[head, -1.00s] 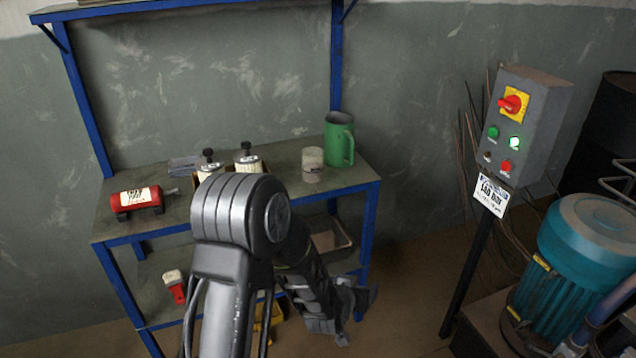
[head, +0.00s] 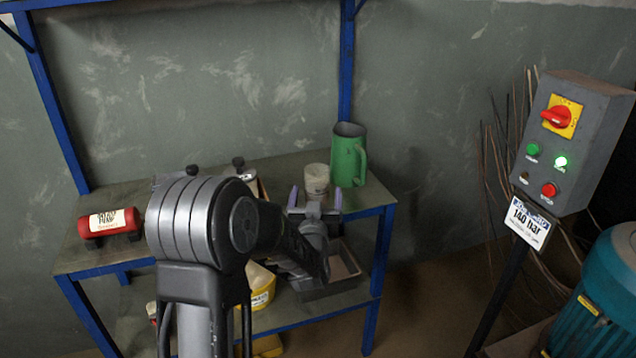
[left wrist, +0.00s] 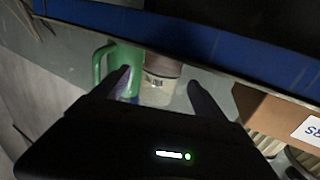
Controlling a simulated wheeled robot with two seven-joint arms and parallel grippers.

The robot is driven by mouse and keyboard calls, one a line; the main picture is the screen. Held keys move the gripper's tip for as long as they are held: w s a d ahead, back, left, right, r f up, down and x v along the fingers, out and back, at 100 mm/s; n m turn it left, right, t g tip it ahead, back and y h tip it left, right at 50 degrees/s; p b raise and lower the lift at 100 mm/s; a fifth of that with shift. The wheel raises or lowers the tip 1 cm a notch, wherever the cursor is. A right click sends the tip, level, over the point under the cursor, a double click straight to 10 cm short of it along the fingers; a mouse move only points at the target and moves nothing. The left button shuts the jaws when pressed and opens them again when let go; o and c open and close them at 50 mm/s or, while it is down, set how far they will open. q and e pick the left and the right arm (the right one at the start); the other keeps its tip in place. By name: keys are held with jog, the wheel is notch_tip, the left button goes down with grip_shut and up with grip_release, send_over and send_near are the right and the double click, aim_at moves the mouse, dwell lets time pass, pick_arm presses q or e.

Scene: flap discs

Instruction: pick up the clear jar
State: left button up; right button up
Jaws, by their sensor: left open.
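The clear jar (head: 316,180) stands upright on the bench top, just left of the green jug (head: 348,155). It has a pale label and also shows in the left wrist view (left wrist: 160,82), between the two fingers. My left gripper (head: 315,199) is open and empty, with its fingers pointing at the jar from the front side. In the left wrist view the left gripper (left wrist: 158,84) has the jar ahead of its fingertips, with the green jug (left wrist: 124,56) close behind the left finger. Contact with the jar cannot be told. My right gripper is not in view.
A red cylinder (head: 109,222) lies on the bench's left end. Dark-topped containers (head: 238,164) stand partly behind my arm. A grey tray (head: 340,268) and a yellow container (head: 262,285) sit on the lower shelf. A control box (head: 575,140) stands at right.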

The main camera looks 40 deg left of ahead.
pick_arm(q)
jog(key=shift+s+d, duration=0.1)
jog(key=shift+x, duration=1.35)
jog(key=shift+b+x, duration=0.3)
jog(key=shift+x, duration=2.3)
jog(key=shift+r, duration=0.1)
jog(key=c, duration=1.6)
jog(key=shift+r, duration=0.25)
